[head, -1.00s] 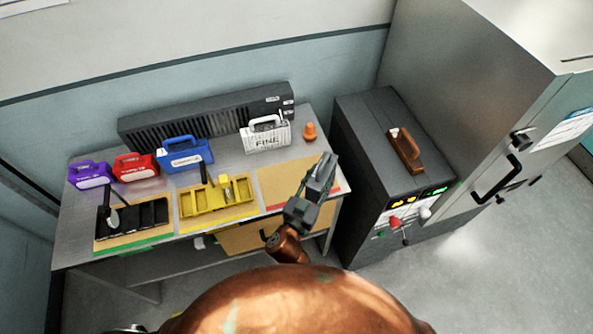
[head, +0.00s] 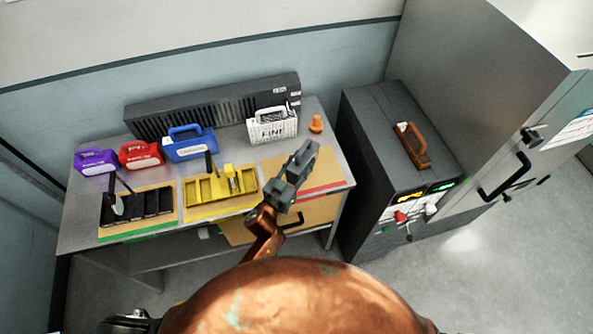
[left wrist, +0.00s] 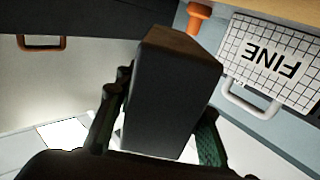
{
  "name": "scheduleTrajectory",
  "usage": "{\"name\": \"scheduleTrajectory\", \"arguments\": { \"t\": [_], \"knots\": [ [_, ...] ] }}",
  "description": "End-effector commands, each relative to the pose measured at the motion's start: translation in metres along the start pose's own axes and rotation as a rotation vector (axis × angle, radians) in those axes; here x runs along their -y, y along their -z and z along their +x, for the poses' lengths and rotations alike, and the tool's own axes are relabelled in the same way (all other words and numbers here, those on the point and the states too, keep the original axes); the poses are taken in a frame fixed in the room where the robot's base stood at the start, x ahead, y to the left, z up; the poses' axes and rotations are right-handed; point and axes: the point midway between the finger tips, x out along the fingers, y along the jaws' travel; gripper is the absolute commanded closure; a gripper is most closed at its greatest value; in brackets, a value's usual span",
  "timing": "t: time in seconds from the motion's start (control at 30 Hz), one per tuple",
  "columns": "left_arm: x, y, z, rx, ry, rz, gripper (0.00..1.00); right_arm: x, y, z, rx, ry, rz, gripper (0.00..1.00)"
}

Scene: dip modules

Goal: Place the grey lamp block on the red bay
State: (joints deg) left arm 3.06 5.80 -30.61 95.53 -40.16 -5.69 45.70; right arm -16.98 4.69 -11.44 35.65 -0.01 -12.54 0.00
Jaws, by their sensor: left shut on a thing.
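My left gripper (head: 297,170) is shut on a dark grey block (left wrist: 170,95), the lamp block, and holds it up over the right part of the table. In the left wrist view the block stands between the two fingers (left wrist: 158,118) and fills the middle. The red bay (head: 322,190) is the tan board with a red strip along its front edge, at the table's right end. The gripper and block cover part of this board in the head view. The height of the block above it is hard to tell. My right gripper is not in view.
A yellow tray (head: 205,200) and a black tray (head: 137,222) stand left of the red bay. Behind are a white FINE case (head: 272,129), an orange knob-shaped piece (head: 316,124) and blue, red and purple cases. A dark cabinet (head: 375,150) stands to the right.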

Motion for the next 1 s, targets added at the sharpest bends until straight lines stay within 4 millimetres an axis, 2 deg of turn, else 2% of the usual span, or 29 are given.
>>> {"name": "scheduleTrajectory", "arguments": {
  "t": [0.27,0.5,0.93,0.97,1.0],
  "knots": [
    [0.013,-0.02,-0.01,-0.002,0.0,0.002,1.0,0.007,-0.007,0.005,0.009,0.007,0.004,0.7],
    [0.016,-0.051,-0.012,-0.002,-0.001,-0.001,1.0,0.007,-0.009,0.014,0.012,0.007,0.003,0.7],
    [0.015,-0.056,-0.011,-0.004,-0.002,0.001,1.0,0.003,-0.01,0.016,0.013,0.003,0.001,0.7],
    [0.016,-0.057,-0.012,-0.001,-0.002,0.002,0.63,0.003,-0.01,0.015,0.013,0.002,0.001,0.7],
    [0.016,-0.057,-0.012,-0.001,-0.001,0.002,0.6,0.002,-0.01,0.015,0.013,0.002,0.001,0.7]
  ]
}}
